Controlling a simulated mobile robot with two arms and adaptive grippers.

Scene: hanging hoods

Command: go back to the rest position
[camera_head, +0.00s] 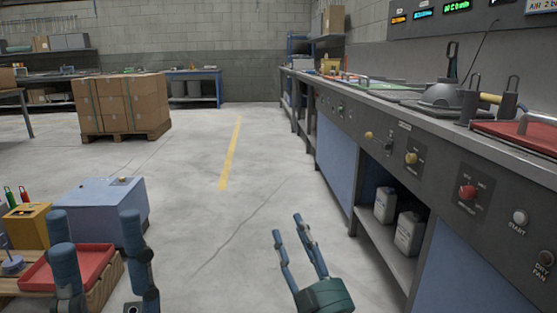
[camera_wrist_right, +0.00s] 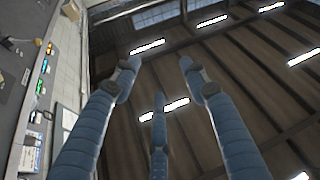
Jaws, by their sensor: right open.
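My right gripper (camera_head: 287,238) is in the lower middle of the head view, over bare floor left of the long grey counter. Its blue fingers are apart and hold nothing. In the right wrist view the fingers of the right gripper (camera_wrist_right: 158,80) spread apart against the dark ceiling and its lights. My left gripper (camera_head: 94,222) is at the lower left of the head view, in front of a red tray.
The counter (camera_head: 440,140) with knobs runs along the right; white canisters (camera_head: 409,233) stand on its lower shelf. A blue-grey box (camera_head: 88,205), a yellow box (camera_head: 27,224) and the red tray (camera_head: 92,263) are at lower left. Cartons (camera_head: 118,98) stand on a pallet. The middle floor is clear.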

